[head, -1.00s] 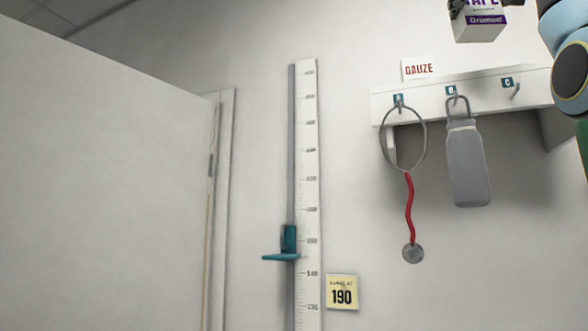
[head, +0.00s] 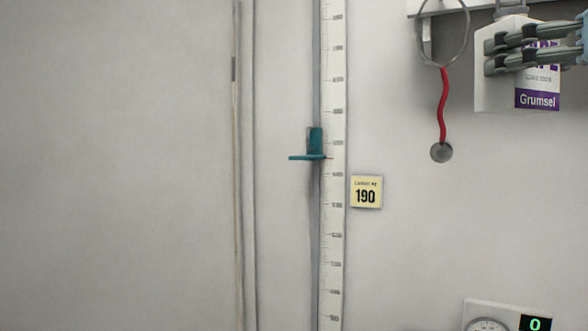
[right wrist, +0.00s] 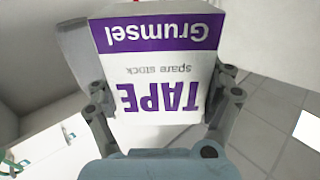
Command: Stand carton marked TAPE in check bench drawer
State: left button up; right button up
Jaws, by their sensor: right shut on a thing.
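The carton marked TAPE (head: 496,91) is white with a purple band reading Grumsel, at the upper right of the head view. My right gripper (head: 532,48) is shut on it, its fingers across the carton's face. In the right wrist view the carton (right wrist: 160,75) sits between the fingers of the right gripper (right wrist: 165,105), with its lettering upside down in that picture. The carton is held in the air in front of the wall. The check bench drawer is not recognisable in these views. My left gripper is not in view.
A stethoscope with a red tube (head: 443,105) hangs at upper right. A dial and green-digit display device (head: 507,315) shows at lower right. A large pale panel fills the left.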

jog(key=s+a+f+n+g+y, duration=0.1)
jog(key=s+a+f+y, duration=0.15)
jog(key=f, duration=0.65)
jog(key=s+a+f+n+y, duration=0.1)
jog(key=a+f, duration=0.3)
jog(key=f, duration=0.5)
jog(key=s+a+f+n+g+y, duration=0.15)
jog(key=a+f, duration=0.25)
jog(key=f, duration=0.5)
notch_tip(320, 180, down, 25)
jog(key=b, duration=2.4)
jog(key=shift+f, duration=0.15)
jog(key=shift+w+t, duration=0.15)
jog(key=shift+t, duration=0.1)
